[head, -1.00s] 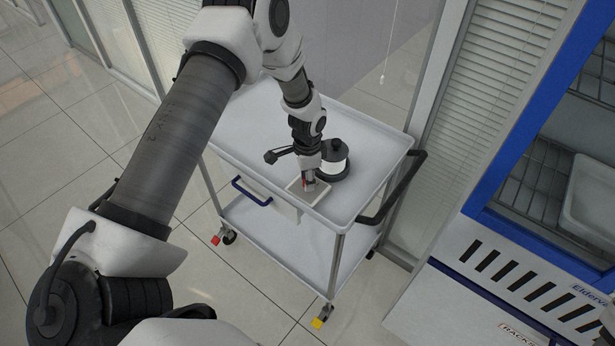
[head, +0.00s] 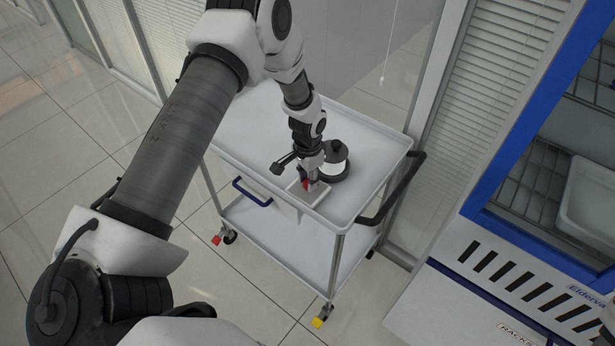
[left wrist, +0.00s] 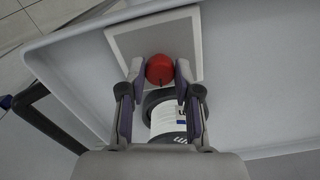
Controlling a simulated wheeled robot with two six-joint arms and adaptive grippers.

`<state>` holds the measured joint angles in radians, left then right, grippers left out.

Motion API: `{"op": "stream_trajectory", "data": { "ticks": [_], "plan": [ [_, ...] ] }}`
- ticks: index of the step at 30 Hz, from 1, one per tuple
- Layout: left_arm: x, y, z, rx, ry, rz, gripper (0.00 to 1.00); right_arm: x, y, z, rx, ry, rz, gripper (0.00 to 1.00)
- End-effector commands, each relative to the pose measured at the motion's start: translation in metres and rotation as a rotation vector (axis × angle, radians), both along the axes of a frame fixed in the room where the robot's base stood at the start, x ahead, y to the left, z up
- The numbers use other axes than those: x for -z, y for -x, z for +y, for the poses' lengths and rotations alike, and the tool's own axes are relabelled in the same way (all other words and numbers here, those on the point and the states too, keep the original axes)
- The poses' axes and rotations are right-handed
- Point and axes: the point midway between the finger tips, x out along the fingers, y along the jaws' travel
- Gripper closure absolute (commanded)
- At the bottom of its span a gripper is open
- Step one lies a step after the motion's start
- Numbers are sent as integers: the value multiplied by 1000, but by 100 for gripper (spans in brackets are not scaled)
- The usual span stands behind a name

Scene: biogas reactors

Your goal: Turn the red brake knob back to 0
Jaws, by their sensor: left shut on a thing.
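The red brake knob (left wrist: 160,69) sits on a pale square plate (left wrist: 124,42) on the cart top. In the left wrist view it is between the fingertips of my left gripper (left wrist: 159,75), which is shut on it. A short dark mark shows on the knob's lower edge. In the head view the left gripper (head: 311,187) points down at the plate, and only a bit of red shows beside the fingers. No scale or 0 mark can be made out.
A black and white round container (head: 336,162) stands on the cart top (head: 375,150) close behind the gripper; it also shows in the left wrist view (left wrist: 168,118). The cart has a black handle (head: 392,188). A blue-framed cabinet (head: 500,130) stands at right.

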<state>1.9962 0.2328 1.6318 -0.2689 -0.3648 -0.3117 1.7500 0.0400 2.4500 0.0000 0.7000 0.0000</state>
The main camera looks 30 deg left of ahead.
Motion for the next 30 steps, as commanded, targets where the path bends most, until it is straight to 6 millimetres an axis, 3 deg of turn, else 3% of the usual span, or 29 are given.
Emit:
{"op": "stream_trajectory", "data": {
  "ticks": [18,30],
  "plan": [
    [1,3,0,-531,-1,8,100,-19,0,0,0,0,0,100],
    [2,3,0,-672,0,8,100,-23,0,0,0,0,0,100]
  ]
}}
